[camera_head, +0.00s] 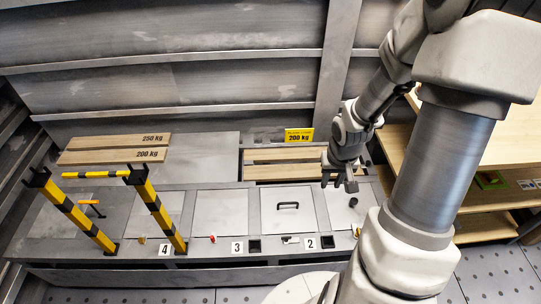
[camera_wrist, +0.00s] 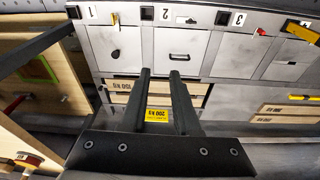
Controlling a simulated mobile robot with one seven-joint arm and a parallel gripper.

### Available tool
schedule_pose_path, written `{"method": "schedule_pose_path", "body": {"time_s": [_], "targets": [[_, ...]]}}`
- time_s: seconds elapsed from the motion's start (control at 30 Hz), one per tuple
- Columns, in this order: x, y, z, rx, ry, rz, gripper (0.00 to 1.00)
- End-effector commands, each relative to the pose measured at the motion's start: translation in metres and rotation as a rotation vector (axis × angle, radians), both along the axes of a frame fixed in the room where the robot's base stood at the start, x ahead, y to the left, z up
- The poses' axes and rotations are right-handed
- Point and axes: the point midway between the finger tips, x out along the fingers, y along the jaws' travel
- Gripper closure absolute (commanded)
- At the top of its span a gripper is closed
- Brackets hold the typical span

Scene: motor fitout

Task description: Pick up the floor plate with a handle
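The floor plate with a handle (camera_head: 288,220) is a grey square panel with a black bar handle (camera_head: 288,205), lying flush in the grey deck near the number 2 label. In the wrist view the same plate (camera_wrist: 195,42) shows beyond my fingertips, with its handle (camera_wrist: 180,56) just past the right fingertip in the picture. My gripper (camera_head: 341,185) is above the deck, to the right of the plate in the head view. In the wrist view my gripper (camera_wrist: 162,74) has its two dark fingers apart with nothing between them. The gripper is not touching the handle.
A black-and-yellow striped frame (camera_head: 155,213) stands at the left. A yellow 200 kg sign (camera_head: 299,135) stands behind wooden boards (camera_head: 280,171). Boards marked 250 kg and 200 kg (camera_head: 112,157) lie at back left. Wooden shelving (camera_head: 483,200) is at right.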

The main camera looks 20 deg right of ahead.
Motion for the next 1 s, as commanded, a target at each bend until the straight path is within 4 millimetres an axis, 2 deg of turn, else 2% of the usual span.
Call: {"method": "schedule_pose_path", "body": {"time_s": [0.03,0.1,0.27,0.5,0.8,1.0], "targets": [[-0.005,-0.006,-0.027,0.04,0.008,-0.038,0.7],[-0.007,-0.01,-0.053,0.089,0.002,-0.084,0.7],[-0.015,-0.014,-0.111,0.213,-0.022,-0.198,0.7],[-0.021,-0.008,-0.185,0.419,-0.103,-0.398,0.7],[-0.011,0.006,-0.249,0.688,-0.275,-0.69,0.7],[0.007,0.007,-0.271,0.855,-0.426,-0.895,0.7]]}}
